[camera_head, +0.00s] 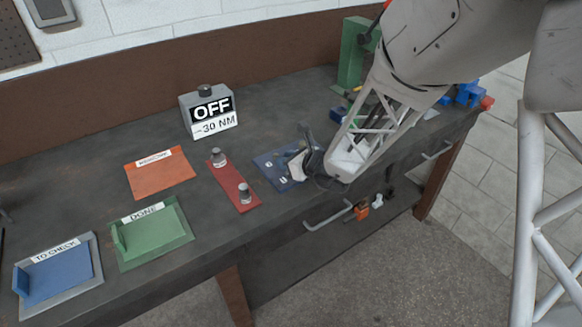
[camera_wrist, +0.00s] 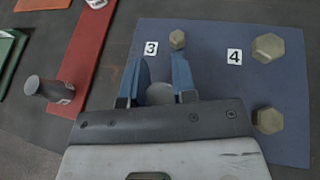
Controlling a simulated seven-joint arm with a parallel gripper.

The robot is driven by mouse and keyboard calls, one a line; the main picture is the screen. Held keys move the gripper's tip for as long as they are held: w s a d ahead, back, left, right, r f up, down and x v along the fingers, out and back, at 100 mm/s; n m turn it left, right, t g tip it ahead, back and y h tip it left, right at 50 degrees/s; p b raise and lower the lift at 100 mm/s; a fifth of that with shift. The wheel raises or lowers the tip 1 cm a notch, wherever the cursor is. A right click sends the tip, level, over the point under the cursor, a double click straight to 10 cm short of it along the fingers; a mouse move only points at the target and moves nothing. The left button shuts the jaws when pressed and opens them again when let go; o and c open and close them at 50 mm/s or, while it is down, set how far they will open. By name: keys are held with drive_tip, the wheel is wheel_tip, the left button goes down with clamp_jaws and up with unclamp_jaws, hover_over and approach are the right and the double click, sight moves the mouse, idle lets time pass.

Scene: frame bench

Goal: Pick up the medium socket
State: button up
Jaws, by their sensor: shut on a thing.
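My gripper (camera_wrist: 158,75) is over the blue plate (camera_wrist: 216,25), its two blue fingers shut on a grey round piece (camera_wrist: 159,93). This looks like the medium socket, mostly hidden by the fingers and gripper body. I cannot tell whether it touches anything below. In the head view my gripper (camera_head: 303,160) hides part of the blue plate. Two other grey sockets stand on the red strip (camera_head: 232,184): one at its far end (camera_head: 218,157) and one at its near end (camera_head: 244,192). The strip between them is bare.
Brass hex bolt heads stand on the blue plate: a small one (camera_wrist: 177,39) by label 3 and two larger ones (camera_wrist: 268,47), (camera_wrist: 268,120) by label 4. An orange mat (camera_head: 160,177), a green DONE tray (camera_head: 153,238), a blue TO CHECK tray (camera_head: 60,275) and an OFF box (camera_head: 208,109) lie leftward.

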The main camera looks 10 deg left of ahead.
clamp_jaws()
drive_tip(key=shift+r, duration=1.5)
drive_tip(key=shift+s+d+r, duration=0.15)
drive_tip(key=shift+s+r, duration=0.05)
drive_tip(key=shift+s, duration=0.1)
drive_tip(key=s+d, duration=0.3)
drive_tip(key=s, duration=0.3)
drive_tip(key=s+d+r, duration=0.1)
drive_tip(key=s+d, duration=0.3)
drive_tip(key=s, duration=0.3)
drive_tip(key=shift+s+r, duration=0.25)
drive_tip(key=shift+s, duration=0.05)
